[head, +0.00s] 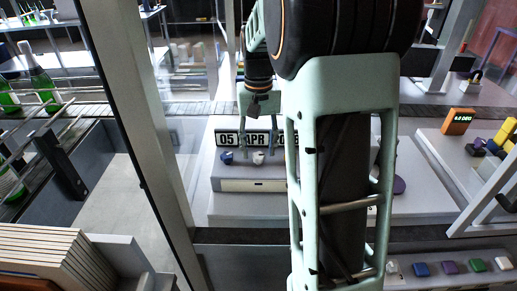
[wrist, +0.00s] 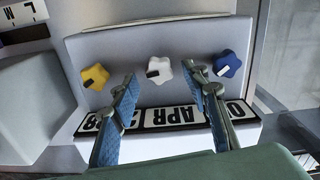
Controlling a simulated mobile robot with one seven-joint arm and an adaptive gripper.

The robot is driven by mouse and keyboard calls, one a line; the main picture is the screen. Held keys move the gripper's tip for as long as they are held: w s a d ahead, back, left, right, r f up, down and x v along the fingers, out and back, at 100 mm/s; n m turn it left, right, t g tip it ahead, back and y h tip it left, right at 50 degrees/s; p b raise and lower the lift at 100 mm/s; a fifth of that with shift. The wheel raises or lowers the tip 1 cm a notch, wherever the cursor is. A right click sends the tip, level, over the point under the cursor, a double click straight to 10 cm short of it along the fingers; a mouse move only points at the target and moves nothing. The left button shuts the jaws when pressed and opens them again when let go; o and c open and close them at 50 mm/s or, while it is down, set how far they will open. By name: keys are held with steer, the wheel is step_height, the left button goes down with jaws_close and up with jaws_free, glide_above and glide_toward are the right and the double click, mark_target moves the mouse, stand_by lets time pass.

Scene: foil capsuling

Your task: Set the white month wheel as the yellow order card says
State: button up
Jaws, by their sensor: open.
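The white wheel (wrist: 159,70) is a lobed knob with a dark mark, between a yellow wheel (wrist: 95,76) and a blue wheel (wrist: 227,63) on a grey box. The white wheel also shows in the head view (head: 258,157). The date strip (head: 227,138) beside the wheels reads 05 and APR; its last window is partly hidden. My gripper (wrist: 167,80) is open, its blue-padded fingers on either side of the white wheel, with visible gaps. Whether the tips are level with it I cannot tell. I cannot make out a yellow order card in either view.
A label strip with letters (wrist: 22,14) lies at the wrist view's top left corner. An orange display (head: 458,121) and yellow blocks (head: 505,132) stand at right. Several coloured knobs, one green (head: 478,265), line the front right. Bottles (head: 40,75) stand at left.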

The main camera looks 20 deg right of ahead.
mark_target(259, 154)
step_height(259, 154, up, 11)
stand_by(0.3)
stand_by(0.4)
